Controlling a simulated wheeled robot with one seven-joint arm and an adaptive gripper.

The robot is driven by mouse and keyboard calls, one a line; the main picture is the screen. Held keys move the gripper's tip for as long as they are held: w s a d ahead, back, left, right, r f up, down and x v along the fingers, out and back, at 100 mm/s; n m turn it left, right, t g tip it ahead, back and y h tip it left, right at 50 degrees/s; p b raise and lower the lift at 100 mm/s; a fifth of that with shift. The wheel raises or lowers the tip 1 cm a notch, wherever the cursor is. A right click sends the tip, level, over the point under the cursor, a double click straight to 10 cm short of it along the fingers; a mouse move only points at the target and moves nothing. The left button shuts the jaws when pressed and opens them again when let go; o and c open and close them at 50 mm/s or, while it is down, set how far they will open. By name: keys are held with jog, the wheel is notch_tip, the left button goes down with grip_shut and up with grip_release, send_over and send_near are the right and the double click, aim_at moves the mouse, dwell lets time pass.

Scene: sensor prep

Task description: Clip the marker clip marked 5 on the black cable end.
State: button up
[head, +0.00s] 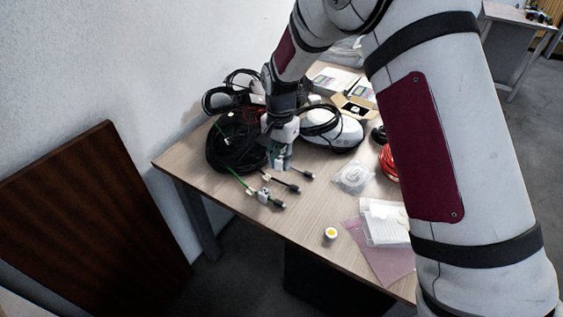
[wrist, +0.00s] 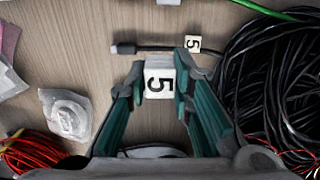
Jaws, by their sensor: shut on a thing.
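My gripper (wrist: 160,82) has green fingers and is shut on the white marker clip (wrist: 158,84), whose black 5 faces the wrist camera. In the head view my gripper (head: 281,166) is over the table near the cable ends; the clip is hard to make out there. The black cable end (wrist: 124,48) lies just beyond the fingertips in the wrist view, apart from the clip. Its cable carries a white tag marked 5 (wrist: 192,44), partly behind a fingertip. In the head view the black cable end (head: 294,188) points right, in front of my gripper.
A green cable (head: 234,178) and another connector (head: 308,174) lie close by. A large black cable coil (wrist: 275,75) is at the right in the wrist view. A clear bag (wrist: 67,115) and red cable (wrist: 35,152) are at the left. A yellow-topped pot (head: 331,234) stands near the table's front edge.

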aim_at(280, 181)
jog(key=shift+w+f, duration=0.1)
jog(key=shift+f, duration=0.3)
jog(key=shift+f+b, duration=1.2)
jog(key=shift+f, duration=1)
jog(key=shift+f, duration=0.6)
jog(key=o, duration=0.9)
jog(key=shift+r+p, duration=1.2)
jog(key=shift+r, duration=1.85)
